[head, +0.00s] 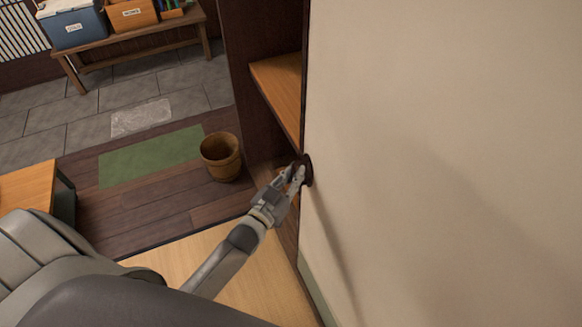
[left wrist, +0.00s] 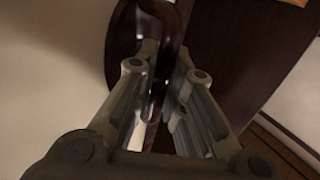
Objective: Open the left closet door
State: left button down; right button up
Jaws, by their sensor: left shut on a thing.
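The closet door (head: 440,150) is a large cream panel that fills the right of the head view. Its dark handle (head: 308,172) sits near the panel's left edge. My left gripper (head: 297,172) is shut on this handle, its arm coming up from the lower left. In the left wrist view the fingers (left wrist: 164,62) lie on both sides of the dark handle bar (left wrist: 168,25). Left of the door edge there is an opening with an orange wooden shelf (head: 277,85) inside the closet. My right gripper is not in view.
A wooden bucket (head: 220,157) stands on the dark plank floor left of the closet. A bench (head: 130,37) with boxes is at the back. A low wooden piece (head: 28,186) is at the left.

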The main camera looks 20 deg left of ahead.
pick_arm(q)
jog(key=shift+s+d+r, duration=0.1)
jog(key=shift+s+d, duration=0.3)
jog(key=shift+d, duration=0.1)
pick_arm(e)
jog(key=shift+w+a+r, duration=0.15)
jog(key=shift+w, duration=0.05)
pick_arm(q)
jog(key=c, duration=1.5)
grip_release()
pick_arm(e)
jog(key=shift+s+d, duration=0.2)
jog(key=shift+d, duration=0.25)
pick_arm(q)
jog(key=shift+s, duration=0.1)
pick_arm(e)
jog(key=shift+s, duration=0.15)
pick_arm(q)
jog(key=s, duration=0.4)
jog(key=s+a, duration=0.1)
jog(key=s, duration=0.6)
jog(key=shift+s+a, duration=0.35)
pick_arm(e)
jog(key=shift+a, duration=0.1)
